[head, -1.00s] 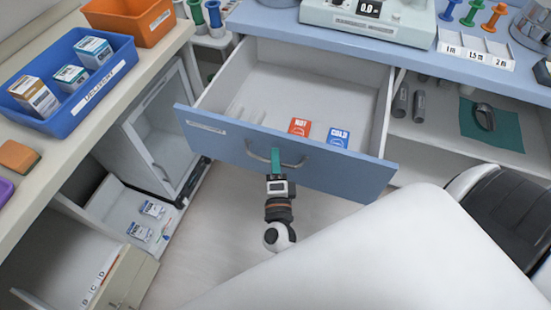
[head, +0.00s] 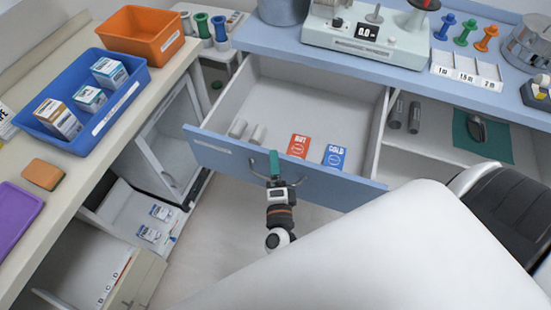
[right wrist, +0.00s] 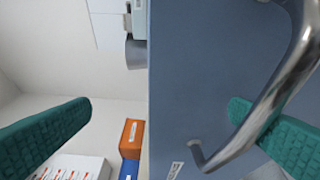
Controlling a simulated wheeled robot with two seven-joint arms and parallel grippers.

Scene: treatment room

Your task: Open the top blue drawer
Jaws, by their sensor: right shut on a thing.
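The top blue drawer (head: 330,188) is pulled well out from under the blue counter, its white inside showing. A red HOT card (head: 299,146), a blue COLD card (head: 334,157) and small grey rolls (head: 257,134) lie inside. In the right wrist view, one teal finger passes behind the handle (right wrist: 285,95), next to the blue front; the other finger is left of the front's edge. My left gripper is not in view.
The blue counter (head: 285,44) holds a scale (head: 400,50) and spools. On the left counter are an orange bin (head: 120,44), a blue tray of boxes (head: 38,124) and a purple tray (head: 15,215). A large white surface (head: 400,255) fills the lower right.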

